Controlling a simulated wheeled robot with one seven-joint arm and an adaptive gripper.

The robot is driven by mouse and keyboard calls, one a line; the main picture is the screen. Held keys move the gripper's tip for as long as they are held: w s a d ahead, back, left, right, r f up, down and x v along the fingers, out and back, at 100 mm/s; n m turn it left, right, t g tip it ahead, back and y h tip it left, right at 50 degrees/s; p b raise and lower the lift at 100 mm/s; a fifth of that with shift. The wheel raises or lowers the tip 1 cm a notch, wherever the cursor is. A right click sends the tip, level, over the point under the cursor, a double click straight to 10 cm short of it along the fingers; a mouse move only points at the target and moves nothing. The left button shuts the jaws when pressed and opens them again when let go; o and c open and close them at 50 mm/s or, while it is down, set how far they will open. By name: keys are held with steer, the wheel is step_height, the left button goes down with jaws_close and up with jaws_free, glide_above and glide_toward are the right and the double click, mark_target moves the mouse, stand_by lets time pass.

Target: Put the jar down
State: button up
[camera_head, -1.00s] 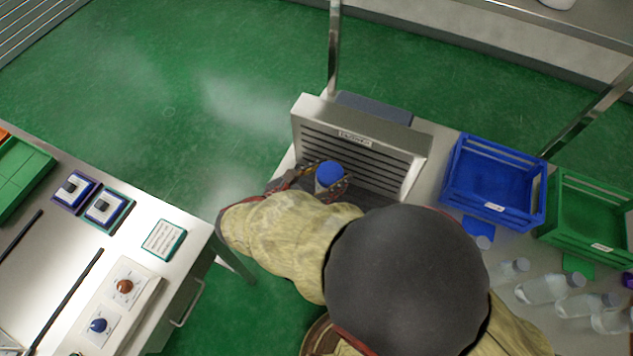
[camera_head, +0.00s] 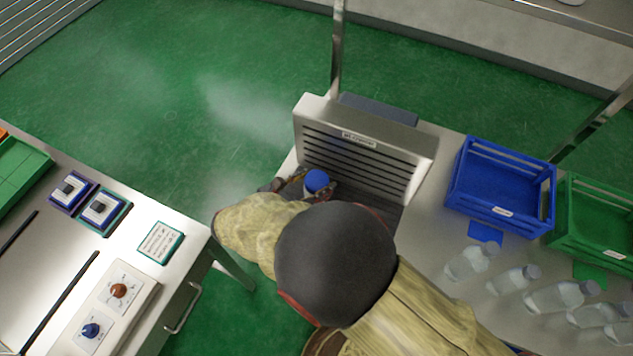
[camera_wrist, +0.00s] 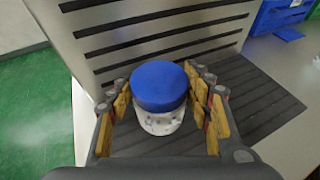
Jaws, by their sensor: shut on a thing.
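The jar (camera_wrist: 160,122) has a blue lid and a pale body, and stands upright between the fingers of my gripper (camera_wrist: 164,110) in the wrist view. The gripper is shut on it, with yellow-and-red finger pads at both sides. In the head view the jar's blue lid (camera_head: 317,180) shows in front of the slotted metal panel, and my gripper (camera_head: 305,185) is around it. My arm hides the area below. The jar is over or on a dark ribbed surface (camera_wrist: 255,90); I cannot tell whether its base touches it.
The slotted metal panel (camera_head: 360,155) stands close behind the jar. A blue crate (camera_head: 500,190) and a green crate (camera_head: 600,225) stand to the right, with several clear bottles (camera_head: 515,280) in front. A control table (camera_head: 180,245) with knobs stands at the left, across a gap.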

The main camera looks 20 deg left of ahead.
steer(key=shift+f, duration=0.15)
steer(key=o, duration=1.2)
steer(key=shift+o, duration=0.8)
steer(key=shift+s+a+r, duration=0.1)
steer(key=shift+s+r, duration=0.1)
steer(key=shift+r, duration=0.1)
steer(key=p+v, duration=0.2)
steer(key=v, duration=0.9)
steer(key=shift+s+a, duration=0.15)
steer(key=shift+s, duration=0.1)
